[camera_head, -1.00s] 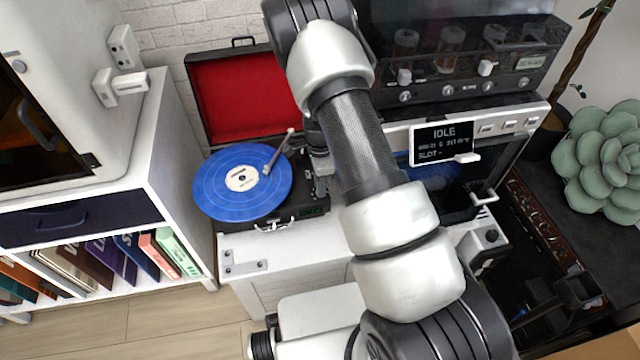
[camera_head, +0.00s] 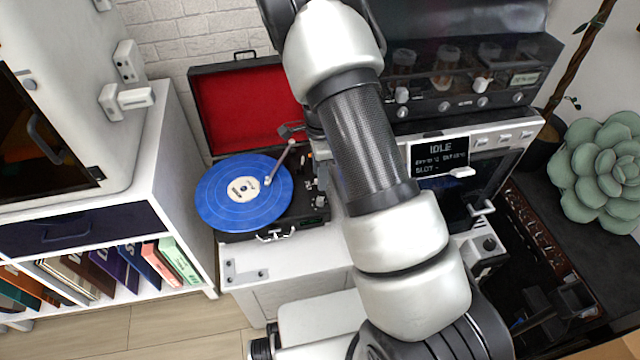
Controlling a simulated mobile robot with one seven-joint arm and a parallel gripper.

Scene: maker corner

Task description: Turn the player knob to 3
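The record player is an open black case with a red-lined lid (camera_head: 245,105) and a blue record (camera_head: 225,205) on its platter. Its pale tonearm (camera_head: 280,162) reaches over the record's right edge. The player's right-hand control strip (camera_head: 318,203) shows only in part beside my arm, and I cannot make out the knob or its setting. A small dark part of my gripper (camera_head: 292,130) shows above the tonearm, left of my arm. The rest of my gripper is hidden behind my arm, so I cannot tell whether it is open or touching anything.
The player stands on a white cabinet (camera_head: 245,272). A white machine with an IDLE screen (camera_head: 440,155) is to the right, below a black unit with knobs (camera_head: 470,80). A white shelf with books (camera_head: 120,265) is left. A succulent (camera_head: 605,170) is far right.

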